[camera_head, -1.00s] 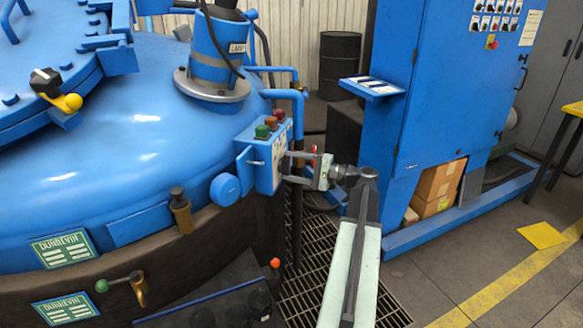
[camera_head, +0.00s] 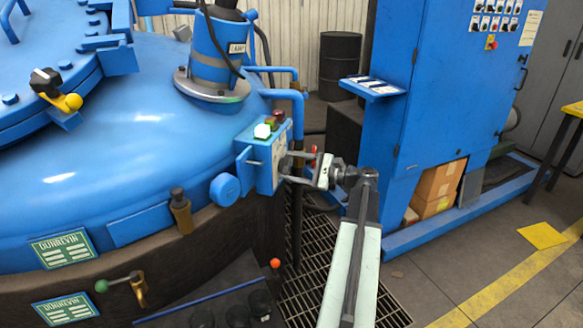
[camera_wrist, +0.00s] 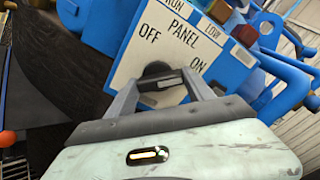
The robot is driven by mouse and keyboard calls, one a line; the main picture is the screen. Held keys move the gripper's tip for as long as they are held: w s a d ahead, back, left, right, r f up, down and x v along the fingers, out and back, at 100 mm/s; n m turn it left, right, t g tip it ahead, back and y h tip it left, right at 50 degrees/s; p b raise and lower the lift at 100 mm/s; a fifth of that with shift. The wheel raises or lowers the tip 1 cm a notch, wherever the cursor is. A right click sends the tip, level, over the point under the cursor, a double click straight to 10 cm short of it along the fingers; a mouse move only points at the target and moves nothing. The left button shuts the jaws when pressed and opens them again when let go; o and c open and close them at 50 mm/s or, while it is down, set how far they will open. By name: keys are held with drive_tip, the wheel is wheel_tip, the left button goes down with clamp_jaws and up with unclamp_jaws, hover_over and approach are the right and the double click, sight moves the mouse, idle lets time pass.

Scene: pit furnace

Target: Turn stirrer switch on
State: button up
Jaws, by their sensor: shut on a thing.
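The stirrer control box (camera_head: 262,160) is a small blue box on the side of the vessel. In the wrist view its white plate (camera_wrist: 178,30) reads PANEL, OFF and ON, with RUN and LOW above. A dark rotary switch (camera_wrist: 157,70) sits on the plate between OFF and ON. My gripper (camera_wrist: 162,85) is shut on the switch's handle, one finger on each side. In the head view my gripper (camera_head: 287,167) reaches the box's right face. The switch's exact angle is partly hidden by the fingers.
The large blue vessel (camera_head: 120,130) fills the left. A blue cabinet (camera_head: 430,90) stands on the right of my arm. A black drum (camera_head: 340,62) is behind. Grating (camera_head: 315,260) lies under my arm, and open floor (camera_head: 420,290) is at the lower right.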

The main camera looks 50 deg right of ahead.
drive_tip(key=shift+d, duration=0.1)
drive_tip(key=o, duration=1.4)
drive_tip(key=shift+w, duration=0.1)
drive_tip(key=v, duration=0.7)
drive_tip(key=shift+s, duration=0.4)
